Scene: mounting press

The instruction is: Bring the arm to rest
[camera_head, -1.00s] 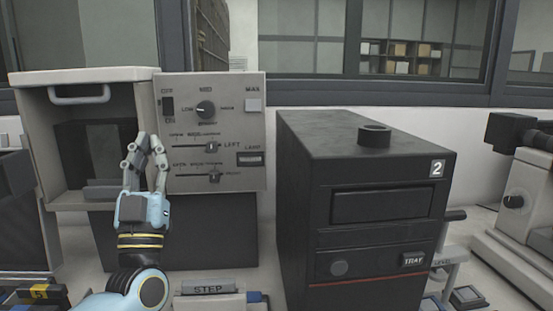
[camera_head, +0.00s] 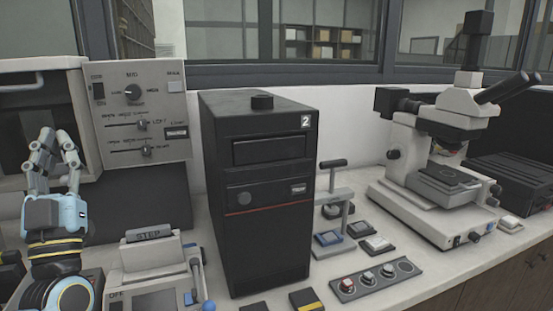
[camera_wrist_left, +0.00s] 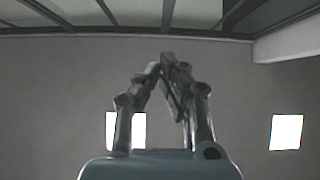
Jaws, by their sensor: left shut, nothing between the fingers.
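My left gripper (camera_head: 52,140) stands upright at the left of the head view, in front of the grey control panel unit (camera_head: 128,110) with its knob and sliders. Its fingers lean together at the tips and hold nothing. In the left wrist view the same gripper (camera_wrist_left: 168,62) points at a bare grey surface, with its fingertips together. Nothing is seen touching it. My right gripper does not show in either view.
A black box marked 2 (camera_head: 270,190) stands mid-counter. A microscope (camera_head: 445,150) is at the right. A button strip (camera_head: 375,279) and the STEP device (camera_head: 150,262) sit near the front. Some white counter (camera_head: 410,262) is bare at the right.

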